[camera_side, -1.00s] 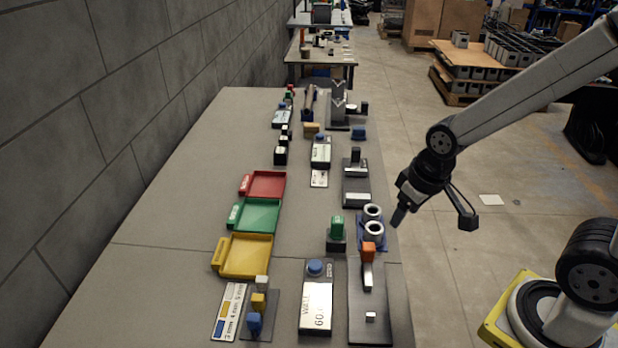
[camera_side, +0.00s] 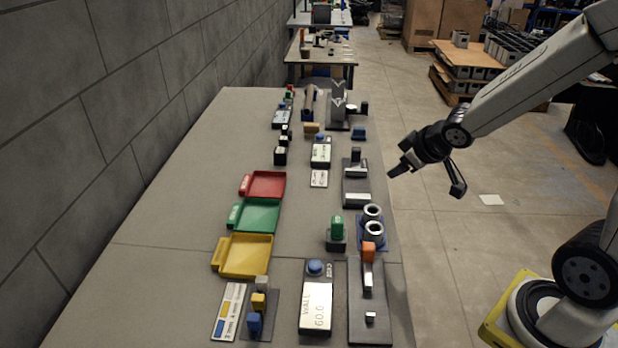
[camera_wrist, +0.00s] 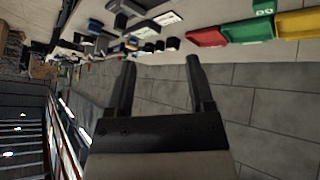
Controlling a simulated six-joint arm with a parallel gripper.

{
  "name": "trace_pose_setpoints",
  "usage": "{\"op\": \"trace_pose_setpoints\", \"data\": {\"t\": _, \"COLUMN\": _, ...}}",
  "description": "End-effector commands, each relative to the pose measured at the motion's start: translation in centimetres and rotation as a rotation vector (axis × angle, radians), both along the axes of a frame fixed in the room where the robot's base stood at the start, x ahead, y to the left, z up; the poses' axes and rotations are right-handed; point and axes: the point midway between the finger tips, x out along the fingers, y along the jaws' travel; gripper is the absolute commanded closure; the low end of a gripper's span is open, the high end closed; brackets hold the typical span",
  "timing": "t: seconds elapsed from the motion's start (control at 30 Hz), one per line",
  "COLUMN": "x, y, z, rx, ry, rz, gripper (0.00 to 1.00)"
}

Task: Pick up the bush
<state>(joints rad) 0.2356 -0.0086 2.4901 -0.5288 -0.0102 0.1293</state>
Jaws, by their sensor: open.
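Two pale ring-shaped bushes, a far one (camera_side: 372,212) and a near one (camera_side: 374,230), sit upright in a blue holder (camera_side: 383,244) at the right edge of the table in the side view. My gripper (camera_side: 394,173) is beyond and above them, off the table's right edge, pointing left. In the wrist view my gripper (camera_wrist: 160,64) has its two fingers apart with nothing between them. I cannot make out the bushes in the wrist view.
A green-topped block (camera_side: 337,228) and an orange-topped lever fixture (camera_side: 369,252) stand close to the holder. Red (camera_side: 264,184), green (camera_side: 256,214) and yellow (camera_side: 245,255) trays lie to the left. A grey wall (camera_side: 100,110) runs along the left side.

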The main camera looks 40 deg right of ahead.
Motion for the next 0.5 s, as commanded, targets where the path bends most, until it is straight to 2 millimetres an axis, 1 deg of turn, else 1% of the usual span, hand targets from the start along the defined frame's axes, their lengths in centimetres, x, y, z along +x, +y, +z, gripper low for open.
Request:
{"op": "trace_pose_setpoints", "data": {"t": 0.03, "x": 0.5, "y": -0.7, "z": -0.1, "rx": -0.009, "ry": -0.032, "rz": 0.022, "gripper": 0.32}}
{"op": "trace_pose_setpoints", "data": {"t": 0.1, "x": 1.2, "y": -1.3, "z": 0.0, "rx": -0.015, "ry": -0.082, "rz": 0.067, "gripper": 0.32}}
{"op": "trace_pose_setpoints", "data": {"t": 0.23, "x": 2.1, "y": -1.9, "z": 0.0, "rx": -0.011, "ry": -0.165, "rz": 0.16, "gripper": 0.32}}
{"op": "trace_pose_setpoints", "data": {"t": 0.37, "x": 2.5, "y": -1.9, "z": -0.1, "rx": 0.019, "ry": -0.238, "rz": 0.264, "gripper": 0.32}}
{"op": "trace_pose_setpoints", "data": {"t": 0.5, "x": 2.3, "y": -1.6, "z": -0.3, "rx": 0.081, "ry": -0.305, "rz": 0.379, "gripper": 0.32}}
